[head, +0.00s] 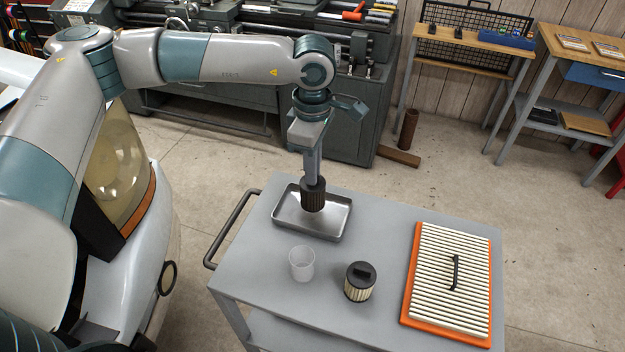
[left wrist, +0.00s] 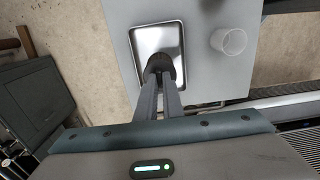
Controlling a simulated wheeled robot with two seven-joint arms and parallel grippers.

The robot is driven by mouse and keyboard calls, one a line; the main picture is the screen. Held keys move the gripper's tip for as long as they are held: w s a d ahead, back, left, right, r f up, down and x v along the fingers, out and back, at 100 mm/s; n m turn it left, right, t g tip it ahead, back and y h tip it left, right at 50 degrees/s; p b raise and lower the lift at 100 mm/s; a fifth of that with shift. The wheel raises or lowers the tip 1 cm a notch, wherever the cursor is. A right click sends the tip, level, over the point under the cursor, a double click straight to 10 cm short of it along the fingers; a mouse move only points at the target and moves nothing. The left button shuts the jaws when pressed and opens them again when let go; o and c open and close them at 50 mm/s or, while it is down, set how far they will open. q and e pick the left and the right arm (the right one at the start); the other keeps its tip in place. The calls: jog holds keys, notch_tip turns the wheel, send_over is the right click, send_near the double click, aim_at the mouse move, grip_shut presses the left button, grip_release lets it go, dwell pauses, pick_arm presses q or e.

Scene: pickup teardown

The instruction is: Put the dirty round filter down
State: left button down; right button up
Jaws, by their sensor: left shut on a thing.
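My left gripper (head: 313,180) points down and is shut on the dirty round filter (head: 313,197), a dark brown ribbed cylinder. The filter is upright over the shallow metal tray (head: 331,233) on the grey cart. I cannot tell whether its bottom touches the tray floor. In the left wrist view, the shut fingers (left wrist: 162,75) reach to the dark filter (left wrist: 160,62) over the tray (left wrist: 176,38). A clean round filter (head: 360,286) with a black cap and pale pleats stands on the cart. My right gripper is not in view.
A clear cup (head: 302,263) stands on the cart (head: 390,220) in front of the tray. A flat orange-framed filter (head: 408,290) with white pleats and a black handle lies at the right. The cart's push handle (head: 232,228) is on the left. A lathe and benches stand behind.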

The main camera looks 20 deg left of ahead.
aim_at(313, 189)
pick_arm(q)
jog(key=shift+f+p, duration=0.35)
jog(key=shift+p, duration=0.1)
notch_tip(313, 189, down, 3)
jog(key=shift+r+p, duration=0.1)
jog(key=shift+p, duration=0.7)
jog(key=shift+f, duration=0.2)
jog(key=shift+f+b, duration=0.25)
jog(key=shift+b, duration=0.1)
jog(key=c, duration=1.9)
grip_release()
jog(key=shift+r, duration=0.1)
jog(key=shift+r, duration=0.15)
